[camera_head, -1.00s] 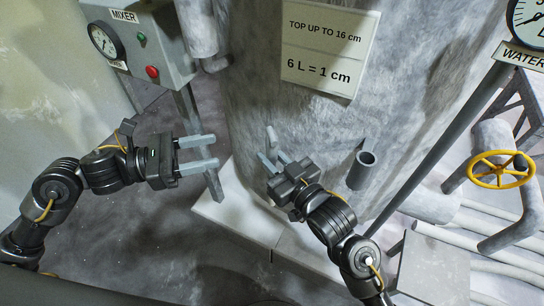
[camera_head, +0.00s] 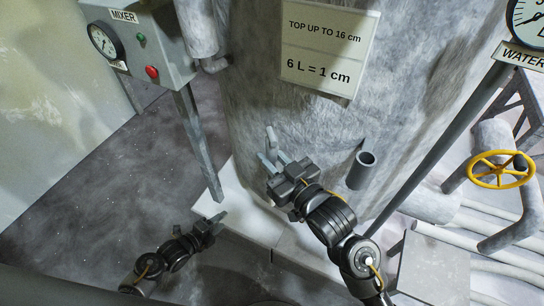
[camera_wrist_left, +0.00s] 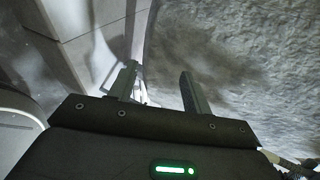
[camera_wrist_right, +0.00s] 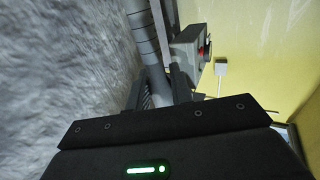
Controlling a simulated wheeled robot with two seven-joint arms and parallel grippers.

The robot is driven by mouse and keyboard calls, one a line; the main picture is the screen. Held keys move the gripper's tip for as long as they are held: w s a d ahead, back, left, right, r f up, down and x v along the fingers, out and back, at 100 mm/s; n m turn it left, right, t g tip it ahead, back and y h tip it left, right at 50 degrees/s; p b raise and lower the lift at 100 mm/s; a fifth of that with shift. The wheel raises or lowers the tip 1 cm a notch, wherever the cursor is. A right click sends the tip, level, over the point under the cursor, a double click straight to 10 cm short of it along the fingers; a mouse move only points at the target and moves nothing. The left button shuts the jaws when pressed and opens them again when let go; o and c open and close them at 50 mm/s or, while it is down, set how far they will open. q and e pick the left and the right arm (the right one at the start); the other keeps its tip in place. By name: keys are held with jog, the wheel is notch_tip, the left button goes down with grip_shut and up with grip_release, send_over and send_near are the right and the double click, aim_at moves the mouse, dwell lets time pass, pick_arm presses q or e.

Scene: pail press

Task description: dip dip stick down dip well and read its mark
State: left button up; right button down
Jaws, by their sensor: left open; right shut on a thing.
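The dip well (camera_head: 361,172) is a short dark open tube on the side of the big grey tank. My right gripper (camera_head: 270,160) is left of the well, near the tank wall. It is shut on a pale grey piece (camera_head: 272,138) that sticks up past its fingertips, seemingly the dip stick. My left gripper (camera_head: 219,220) is low at the left of the tank base, apart from the stick. Its two fingers are open and empty in the left wrist view (camera_wrist_left: 160,84).
A sign (camera_head: 325,45) on the tank reads "TOP UP TO 16 cm" and "6 L = 1 cm". The mixer box (camera_head: 150,45) with gauge and buttons stands left on a post (camera_head: 198,140). A yellow valve wheel (camera_head: 501,170) and pipes are right. Floor is clear at left.

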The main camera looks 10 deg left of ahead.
pick_arm(q)
jog(key=s+f+n+g+y, duration=0.45)
jog(key=s+f+n, duration=0.45)
jog(key=s+f, duration=0.9)
jog(key=s+a+f+n+g, duration=0.1)
jog(key=s+f+n+g, duration=0.1)
jog(key=s, duration=0.4)
jog(key=s+a+f+n+g+y, duration=0.1)
jog(key=s+f+n+g, duration=0.1)
jog(key=s+f+n, duration=0.2)
jog(key=s+a+f+n+g+y, duration=0.1)
jog(key=s+a+f+n+g, duration=0.1)
jog(key=s+n, duration=0.5)
jog(key=shift+s+f, duration=0.8)
jog(key=shift+a, duration=0.1)
